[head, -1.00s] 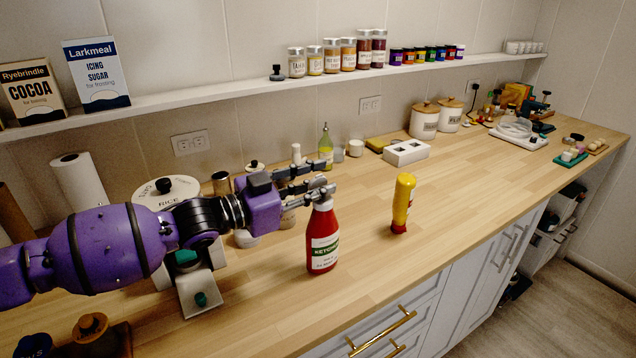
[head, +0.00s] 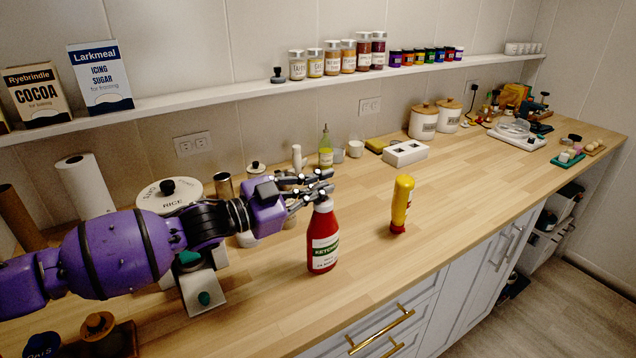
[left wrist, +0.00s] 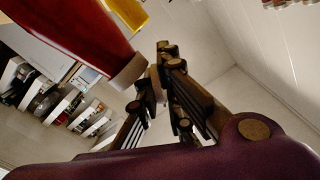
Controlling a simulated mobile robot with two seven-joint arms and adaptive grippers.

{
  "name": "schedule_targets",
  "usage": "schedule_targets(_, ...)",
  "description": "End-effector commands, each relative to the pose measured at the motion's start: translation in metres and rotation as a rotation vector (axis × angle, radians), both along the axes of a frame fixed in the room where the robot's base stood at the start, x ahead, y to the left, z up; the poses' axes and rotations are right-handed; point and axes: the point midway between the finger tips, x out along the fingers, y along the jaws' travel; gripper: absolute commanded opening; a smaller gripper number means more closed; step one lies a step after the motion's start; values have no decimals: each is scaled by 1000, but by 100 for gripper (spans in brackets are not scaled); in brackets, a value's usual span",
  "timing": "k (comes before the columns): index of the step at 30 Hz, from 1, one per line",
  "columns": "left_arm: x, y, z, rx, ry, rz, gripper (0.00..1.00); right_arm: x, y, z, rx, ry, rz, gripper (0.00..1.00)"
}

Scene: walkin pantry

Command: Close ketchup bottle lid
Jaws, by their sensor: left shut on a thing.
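The red ketchup bottle (head: 323,242), with a white label, stands upright on the wooden counter. Its pale cap (head: 323,205) is partly hidden under my left gripper (head: 325,182), whose fingers reach in from the left at the bottle's top. In the left wrist view the red bottle (left wrist: 75,25) fills the upper left, its pale cap (left wrist: 128,72) close to the fingers of my left gripper (left wrist: 155,85). The fingers are shut on the bottle's lid, mostly hidden between them; I cannot tell the lid's angle. My right gripper is not in view.
A yellow bottle (head: 402,205) with a red cap stands right of the ketchup.

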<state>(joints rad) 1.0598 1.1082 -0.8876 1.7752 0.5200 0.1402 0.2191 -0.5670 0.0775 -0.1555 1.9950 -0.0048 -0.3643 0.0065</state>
Motion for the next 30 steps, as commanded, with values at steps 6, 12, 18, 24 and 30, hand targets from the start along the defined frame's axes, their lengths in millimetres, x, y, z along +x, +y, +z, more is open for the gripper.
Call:
schedule_targets(6, -2, -1, 0, 72, -98, 1, 0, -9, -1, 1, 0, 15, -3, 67)
schedule_targets(12, -2, -1, -2, 74, -98, 1, 0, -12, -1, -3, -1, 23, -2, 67)
schedule_targets(18, -2, -1, -2, 73, -97, 1, 26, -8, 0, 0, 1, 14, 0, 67)
schedule_targets(24, -2, -1, -2, 74, -97, 1, 26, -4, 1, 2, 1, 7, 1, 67)
schedule_targets(30, -1, -1, -3, 57, -73, 0, 26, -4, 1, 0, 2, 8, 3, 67)
